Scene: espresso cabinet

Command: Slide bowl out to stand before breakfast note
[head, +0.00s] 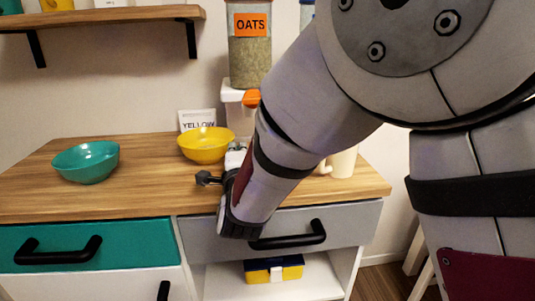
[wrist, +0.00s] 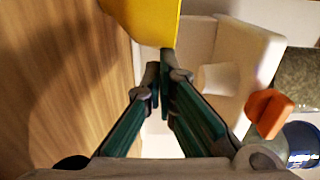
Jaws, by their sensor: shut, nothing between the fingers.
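A yellow bowl (head: 205,147) stands upright on the wooden counter, right in front of a white note (head: 197,118) whose visible word is "YELLOW"; the bowl hides the note's lower part. A teal bowl (head: 86,162) stands apart at the counter's left. In the wrist view, my gripper (wrist: 161,75) is shut and empty, its fingertips close to the edge of the yellow bowl (wrist: 145,18). I cannot tell whether they touch. In the head view my arm hides most of the gripper, just right of the yellow bowl.
An oats dispenser (head: 250,55) on a white stand with an orange knob (wrist: 268,112) is close to my gripper. A light mug (head: 343,163) stands right of my arm. A shelf (head: 110,14) hangs at upper left. The counter between the bowls and along the front left is clear.

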